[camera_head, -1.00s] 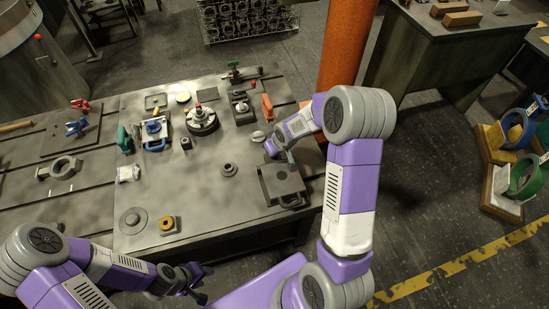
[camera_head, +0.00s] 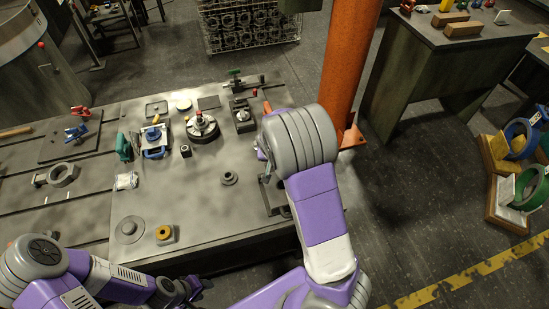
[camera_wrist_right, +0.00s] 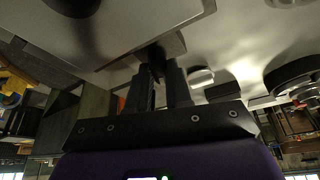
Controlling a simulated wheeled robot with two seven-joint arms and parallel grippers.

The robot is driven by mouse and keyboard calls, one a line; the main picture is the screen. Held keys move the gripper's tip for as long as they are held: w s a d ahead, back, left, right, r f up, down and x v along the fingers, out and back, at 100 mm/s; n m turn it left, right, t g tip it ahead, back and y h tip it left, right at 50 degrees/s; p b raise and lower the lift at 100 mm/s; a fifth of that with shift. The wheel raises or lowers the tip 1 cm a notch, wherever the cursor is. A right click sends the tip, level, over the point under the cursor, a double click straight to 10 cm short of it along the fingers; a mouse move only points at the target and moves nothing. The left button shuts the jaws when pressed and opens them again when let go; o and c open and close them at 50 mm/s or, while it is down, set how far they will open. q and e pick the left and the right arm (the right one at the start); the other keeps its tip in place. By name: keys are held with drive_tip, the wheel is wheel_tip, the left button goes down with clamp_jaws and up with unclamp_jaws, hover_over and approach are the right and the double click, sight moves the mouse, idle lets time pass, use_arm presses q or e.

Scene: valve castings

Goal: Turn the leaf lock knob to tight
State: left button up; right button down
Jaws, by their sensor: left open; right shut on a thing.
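My right gripper (camera_wrist_right: 166,82) is shut on a small dark part (camera_wrist_right: 154,54) beside a grey plate edge in the right wrist view. This part may be the leaf lock knob; its shape and setting are too dark to tell. In the head view my right arm hides its gripper and what it holds at the table's right end. My left gripper (camera_head: 192,290) is open, low in front of the table's front edge, away from everything on the top.
The grey table (camera_head: 200,222) carries a yellow-topped block (camera_head: 164,233), a round flange (camera_head: 229,178), a red-knobbed round fixture (camera_head: 202,126) and a blue clamp (camera_head: 154,142). An orange post (camera_head: 346,70) stands close to my right arm. The table's front middle is mostly clear.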

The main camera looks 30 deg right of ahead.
idle(0.4)
drive_tip(key=c, duration=1.3)
unclamp_jaws()
drive_tip(key=p+v, duration=0.3)
drive_tip(key=v, duration=0.4)
drive_tip(key=shift+s+a+r, duration=0.15)
drive_tip(key=shift+r, duration=0.1)
